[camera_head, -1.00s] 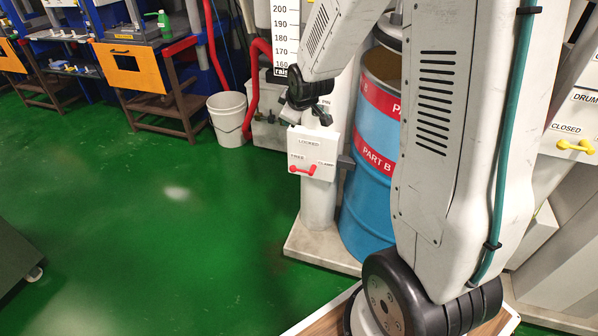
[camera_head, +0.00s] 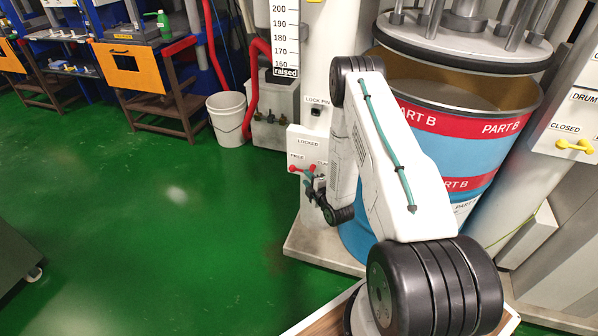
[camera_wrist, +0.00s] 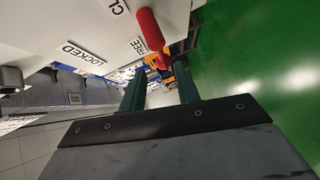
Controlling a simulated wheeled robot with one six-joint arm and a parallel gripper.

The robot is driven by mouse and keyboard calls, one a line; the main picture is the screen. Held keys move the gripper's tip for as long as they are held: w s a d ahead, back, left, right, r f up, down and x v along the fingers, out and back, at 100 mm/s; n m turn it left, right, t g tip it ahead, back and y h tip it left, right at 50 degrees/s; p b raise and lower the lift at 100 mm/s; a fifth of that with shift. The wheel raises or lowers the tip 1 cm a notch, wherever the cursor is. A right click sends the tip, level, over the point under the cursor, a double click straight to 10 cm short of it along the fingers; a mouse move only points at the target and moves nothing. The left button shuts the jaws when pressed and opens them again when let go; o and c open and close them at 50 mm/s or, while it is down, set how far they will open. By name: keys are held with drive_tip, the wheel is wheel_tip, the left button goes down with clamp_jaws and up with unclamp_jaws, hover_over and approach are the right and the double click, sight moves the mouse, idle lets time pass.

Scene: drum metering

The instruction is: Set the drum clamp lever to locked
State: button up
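The drum clamp panel (camera_head: 306,142) is a white box on a post, labelled LOCKED at the top, FREE at the left and CLAMP at the right. Its red lever (camera_head: 295,169) lies roughly level below the FREE label, not up at LOCKED. In the wrist view the red lever (camera_wrist: 149,29) is close, beside the FREE label (camera_wrist: 138,45). My gripper (camera_head: 309,181) is just in front of the panel, by the lever. In the wrist view my gripper (camera_wrist: 160,84) has its two green fingers apart, with the lever just beyond the tips. It appears empty; contact cannot be told.
The blue PART B drum (camera_head: 463,152) stands right of the panel, behind my arm, under a raised lid (camera_head: 458,45). A LOCK-PIN box (camera_head: 316,113) is above the panel. A yellow handle (camera_head: 575,147) is at far right. Green floor at left is clear.

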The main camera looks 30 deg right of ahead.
sight(299, 170)
drive_tip(key=w, duration=0.2)
drive_tip(key=w+f, duration=0.1)
drive_tip(key=w, duration=0.2)
drive_tip(key=w+d, duration=0.1)
drive_tip(key=w, duration=0.1)
drive_tip(key=shift+w+f, duration=0.2)
clamp_jaws()
drive_tip(key=shift+a, duration=0.2)
